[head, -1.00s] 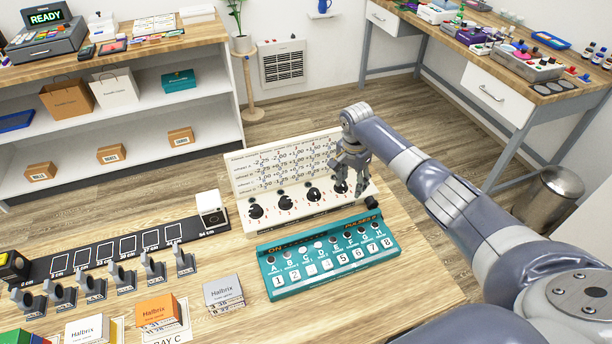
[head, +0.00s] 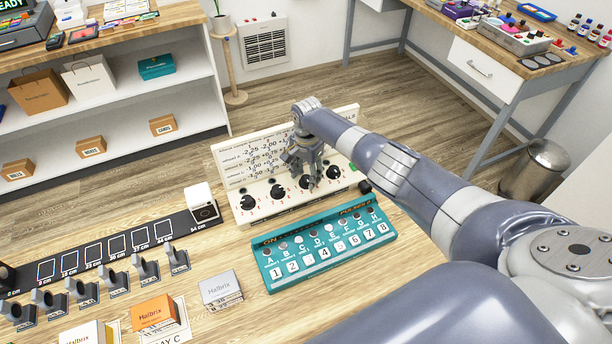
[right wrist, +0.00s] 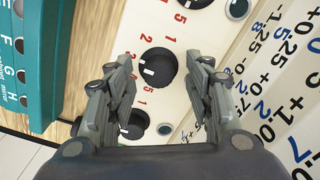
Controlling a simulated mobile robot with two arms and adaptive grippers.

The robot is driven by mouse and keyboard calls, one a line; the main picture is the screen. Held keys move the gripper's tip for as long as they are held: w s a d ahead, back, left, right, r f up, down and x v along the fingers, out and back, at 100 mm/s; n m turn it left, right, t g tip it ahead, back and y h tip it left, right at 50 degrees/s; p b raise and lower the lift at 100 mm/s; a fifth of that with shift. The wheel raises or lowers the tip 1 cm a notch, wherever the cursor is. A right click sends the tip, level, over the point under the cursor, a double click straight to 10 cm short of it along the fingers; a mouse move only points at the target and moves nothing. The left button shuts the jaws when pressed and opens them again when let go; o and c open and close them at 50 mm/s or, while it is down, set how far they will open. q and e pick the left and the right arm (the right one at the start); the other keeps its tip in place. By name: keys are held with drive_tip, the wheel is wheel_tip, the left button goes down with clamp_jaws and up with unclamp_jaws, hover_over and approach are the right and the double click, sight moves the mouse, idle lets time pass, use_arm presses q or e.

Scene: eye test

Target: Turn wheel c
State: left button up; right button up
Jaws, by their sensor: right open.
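A white panel (head: 238,213) on the table carries a row of black wheels and a sloped back with printed numbers. The third wheel from the left (head: 305,182), by position wheel c, shows a white mark in the right wrist view (right wrist: 158,68). The wheel letters are too small to read. My right gripper (head: 303,172) is over this wheel. In the right wrist view its open fingers (right wrist: 162,70) stand on either side of the wheel, with nothing held. I cannot tell how high above it they are. My left gripper is not in view.
The fourth wheel (head: 333,172) is close on the right, the second (head: 277,191) on the left. A teal button box (head: 262,268) lies in front of the panel. A black strip (head: 150,229) with a white block (head: 202,203) is at the left.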

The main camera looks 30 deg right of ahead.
drive_tip(key=shift+s+d+f, duration=0.1)
drive_tip(key=shift+f, duration=0.35)
drive_tip(key=c, duration=1.1)
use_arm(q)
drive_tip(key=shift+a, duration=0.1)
